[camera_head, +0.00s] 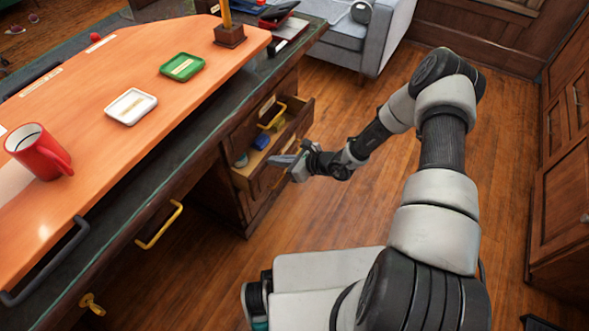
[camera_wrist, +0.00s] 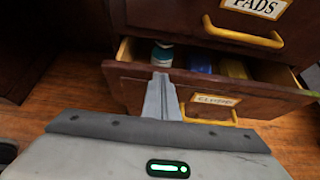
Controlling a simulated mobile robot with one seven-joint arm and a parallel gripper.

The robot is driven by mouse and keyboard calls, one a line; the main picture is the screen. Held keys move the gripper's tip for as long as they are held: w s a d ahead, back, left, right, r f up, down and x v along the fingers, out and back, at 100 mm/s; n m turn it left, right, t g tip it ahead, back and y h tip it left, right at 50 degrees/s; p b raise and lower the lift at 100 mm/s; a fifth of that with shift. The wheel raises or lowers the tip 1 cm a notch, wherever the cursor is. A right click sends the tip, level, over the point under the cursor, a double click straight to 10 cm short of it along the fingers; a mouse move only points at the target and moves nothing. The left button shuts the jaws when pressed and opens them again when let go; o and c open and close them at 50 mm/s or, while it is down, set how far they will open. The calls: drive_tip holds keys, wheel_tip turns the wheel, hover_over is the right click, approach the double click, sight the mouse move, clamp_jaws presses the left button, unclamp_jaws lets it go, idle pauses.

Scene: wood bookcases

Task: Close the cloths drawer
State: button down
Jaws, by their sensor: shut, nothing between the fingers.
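The cloths drawer (camera_wrist: 135,88) is pulled partly out below a drawer labelled PADS (camera_wrist: 205,18). Its front bears a label, partly legible, and a yellow handle (camera_wrist: 212,121). Inside are a teal-and-white item (camera_wrist: 162,54), a blue item (camera_wrist: 200,66) and a yellow item (camera_wrist: 233,68). The open drawer (camera_head: 244,173) also shows in the head view at the desk's end. My gripper (camera_head: 283,160) is shut and empty, in front of the drawer. In the wrist view its fingers (camera_wrist: 161,92) overlap the drawer front, left of the handle; I cannot tell whether they touch.
The desk (camera_head: 120,75) on the left carries a red mug (camera_head: 36,152), a white tray (camera_head: 131,106) and a green tray (camera_head: 182,67). A grey sofa (camera_head: 375,40) stands behind. Wooden floor (camera_head: 330,215) is clear right of the drawers. Cabinets (camera_head: 562,170) line the right.

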sight(267, 156)
drive_tip(key=shift+w+a, duration=0.55)
drive_tip(key=shift+a, duration=0.25)
drive_tip(key=shift+w+a, duration=0.5)
drive_tip(key=shift+a, duration=0.25)
